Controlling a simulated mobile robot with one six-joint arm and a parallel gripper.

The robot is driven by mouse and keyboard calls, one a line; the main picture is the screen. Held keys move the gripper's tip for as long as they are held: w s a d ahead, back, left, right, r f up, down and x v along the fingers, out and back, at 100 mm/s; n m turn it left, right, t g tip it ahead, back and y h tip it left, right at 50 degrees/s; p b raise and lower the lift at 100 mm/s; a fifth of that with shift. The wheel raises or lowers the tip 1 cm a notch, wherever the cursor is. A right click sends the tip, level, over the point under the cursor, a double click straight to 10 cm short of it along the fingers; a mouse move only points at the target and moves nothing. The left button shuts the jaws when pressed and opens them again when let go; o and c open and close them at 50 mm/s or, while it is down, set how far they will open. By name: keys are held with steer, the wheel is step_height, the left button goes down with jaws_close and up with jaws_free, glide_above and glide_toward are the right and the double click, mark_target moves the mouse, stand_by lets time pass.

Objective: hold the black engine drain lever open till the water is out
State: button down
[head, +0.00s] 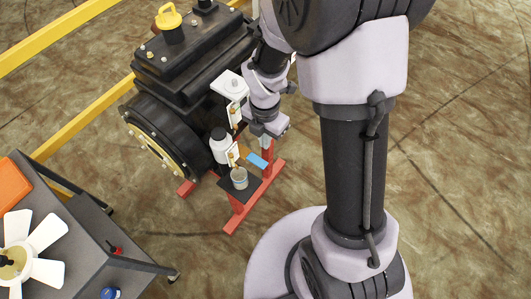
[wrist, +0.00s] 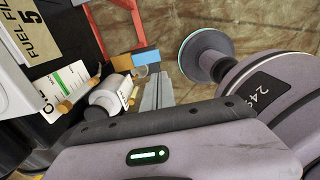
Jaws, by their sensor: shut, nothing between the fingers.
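The black engine (head: 185,75) sits on a red stand (head: 262,190) in the head view. A white filter bowl (head: 220,146) hangs at its near right side, with a small brass drain fitting (head: 233,156) beside it. The bowl also shows in the wrist view (wrist: 106,97). A small cup (head: 239,178) stands on a dark plate below the fitting. My gripper (head: 266,136) is shut and empty, right of the bowl and above the stand; its fingers (wrist: 155,92) show in the wrist view. I cannot tell the lever's position or whether water runs.
A blue piece (head: 258,161) lies near the stand, below my gripper. A dark cart (head: 85,235) with a white fan (head: 45,235) and an orange box (head: 12,184) stands at the lower left. Floor at the right is clear.

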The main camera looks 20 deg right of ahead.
mark_target(266, 162)
step_height(266, 162, down, 14)
steer(key=b, duration=0.5)
steer(key=shift+d, duration=0.1)
